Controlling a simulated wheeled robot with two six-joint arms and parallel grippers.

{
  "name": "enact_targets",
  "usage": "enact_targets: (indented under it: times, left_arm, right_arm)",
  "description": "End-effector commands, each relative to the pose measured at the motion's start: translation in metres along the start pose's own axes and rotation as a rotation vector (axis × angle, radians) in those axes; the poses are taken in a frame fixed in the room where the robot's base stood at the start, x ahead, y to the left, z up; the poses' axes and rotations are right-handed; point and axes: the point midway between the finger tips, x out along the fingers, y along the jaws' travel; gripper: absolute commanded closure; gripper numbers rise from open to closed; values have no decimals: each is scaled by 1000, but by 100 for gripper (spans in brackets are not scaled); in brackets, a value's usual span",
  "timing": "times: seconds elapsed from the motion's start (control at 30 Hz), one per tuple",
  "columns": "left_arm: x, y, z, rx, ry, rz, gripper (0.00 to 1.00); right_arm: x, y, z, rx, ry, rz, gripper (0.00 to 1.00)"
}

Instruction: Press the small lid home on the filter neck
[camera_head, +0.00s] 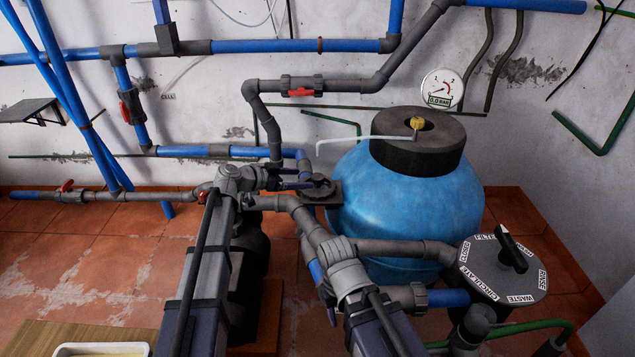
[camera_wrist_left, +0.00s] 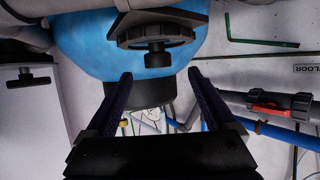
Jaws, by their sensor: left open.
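A dark, lobed lid (camera_head: 320,186) with a knob sits over a flat, square-edged dark plate beside the blue filter tank (camera_head: 400,215). I take it for the small lid; its seating on the neck cannot be made out. In the left wrist view the lid (camera_wrist_left: 157,36) shows upside down, beyond the fingertips. My left gripper (camera_head: 298,184) is open, close to the lid on its left. Its two fingers (camera_wrist_left: 160,78) stand apart with nothing between them in the wrist view. My right arm reaches in from below; its gripper cannot be told apart from the pipes.
The tank has a black collar (camera_head: 418,158) and a pressure gauge (camera_head: 442,88) behind it. A grey valve head (camera_head: 480,272) with a black handle stands at right. Grey and blue pipes crowd around the arms. A pale tray (camera_head: 100,350) is at bottom left.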

Motion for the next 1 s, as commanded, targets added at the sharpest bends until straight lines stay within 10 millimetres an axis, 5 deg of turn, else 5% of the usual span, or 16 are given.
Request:
enact_targets:
  times: [0.63,1.0]
  left_arm:
    - [34,1,2,0,0,2,11]
    - [79,3,2,0,-1,1,11]
  right_arm:
    - [14,-1,-1,3,0,0,50]
    - [32,-3,-2,8,0,0,50]
